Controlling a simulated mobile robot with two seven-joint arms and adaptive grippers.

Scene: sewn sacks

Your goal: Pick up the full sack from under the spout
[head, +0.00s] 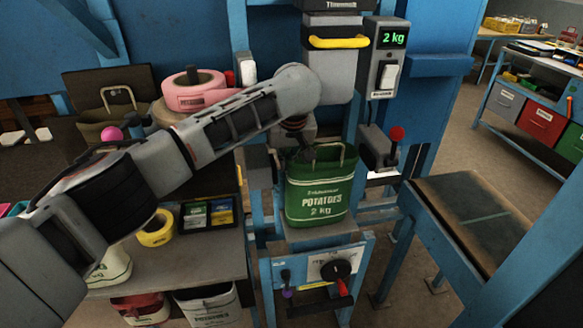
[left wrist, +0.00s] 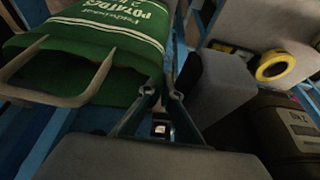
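The full sack (head: 320,190) is green, labelled POTATOES 2 kg, and stands upright under the spout (head: 330,75). Its pale loop handle stands up from the top. My left gripper (head: 303,150) is at the sack's top left, pointing down, partly hidden by my arm. In the left wrist view, the sack (left wrist: 95,45) and its handle (left wrist: 75,95) lie left of the fingers (left wrist: 162,94). The fingers are a little apart, with a narrow gap and nothing seen held. My right gripper is not in view.
The display (head: 392,39) reads 2 kg. Grey clamp blocks flank the sack; a red-knobbed lever (head: 396,134) is at right. A pink roll (head: 193,92), yellow tape (head: 155,228) and an olive sack (head: 108,115) are at left. A bare-topped table (head: 475,215) stands right.

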